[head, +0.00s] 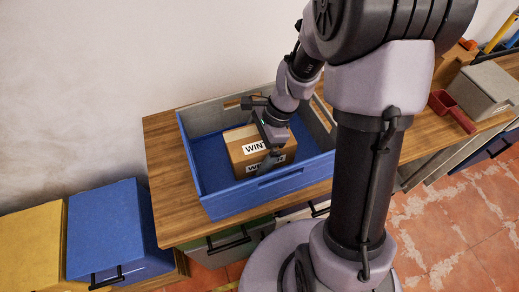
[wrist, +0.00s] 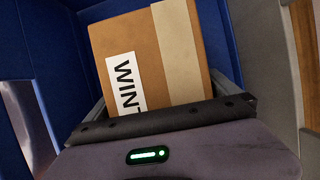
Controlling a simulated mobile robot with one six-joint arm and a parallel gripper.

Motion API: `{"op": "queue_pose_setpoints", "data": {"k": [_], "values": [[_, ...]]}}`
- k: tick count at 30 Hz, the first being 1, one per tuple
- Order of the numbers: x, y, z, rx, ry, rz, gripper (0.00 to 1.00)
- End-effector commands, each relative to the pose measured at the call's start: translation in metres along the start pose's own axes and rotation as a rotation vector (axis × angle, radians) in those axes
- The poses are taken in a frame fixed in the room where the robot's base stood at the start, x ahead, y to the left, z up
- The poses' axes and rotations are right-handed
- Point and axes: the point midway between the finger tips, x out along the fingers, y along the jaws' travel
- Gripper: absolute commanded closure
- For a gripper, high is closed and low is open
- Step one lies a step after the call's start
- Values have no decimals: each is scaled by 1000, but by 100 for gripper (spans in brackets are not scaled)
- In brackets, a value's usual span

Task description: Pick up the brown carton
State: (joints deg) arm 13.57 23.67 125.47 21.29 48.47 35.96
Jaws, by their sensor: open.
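The brown carton (head: 243,151) sits inside a blue crate (head: 267,189) on the wooden bench. It has white labels, partly legible as "WIN", and a paler tape strip. In the wrist view the carton (wrist: 155,50) fills the upper middle, its label on the left and its tape on the right. My gripper (head: 270,145) is over the carton, inside the crate, with its fingers pointing down. In the wrist view it shows at the bottom, and the fingertips are mostly hidden. The jaws are open and not shut on the carton; whether they touch it I cannot tell.
A red scoop-like thing (head: 452,108) and a grey box (head: 482,90) stand on the bench at the right. Blue (head: 110,230) and yellow (head: 30,245) cabinets stand at the left.

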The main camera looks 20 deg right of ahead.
Motion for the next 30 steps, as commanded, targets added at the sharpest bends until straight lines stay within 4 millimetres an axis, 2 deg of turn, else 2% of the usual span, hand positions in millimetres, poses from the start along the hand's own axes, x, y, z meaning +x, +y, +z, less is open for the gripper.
{"op": "queue_pose_setpoints", "data": {"k": [1, 2, 12, 18, 20, 27, 30], "values": [[-1, 0, 0, 0, 0, 0, 2], [-1, 0, 0, 0, 0, 0, 8], [-1, 0, 0, 0, 0, 0, 75], [-2, 0, 1, 0, 0, -1, 76], [-8, 0, 3, 0, -1, -2, 76], [-67, -1, 28, -1, 0, -4, 76], [-85, -1, 35, -2, 0, -3, 76]]}}
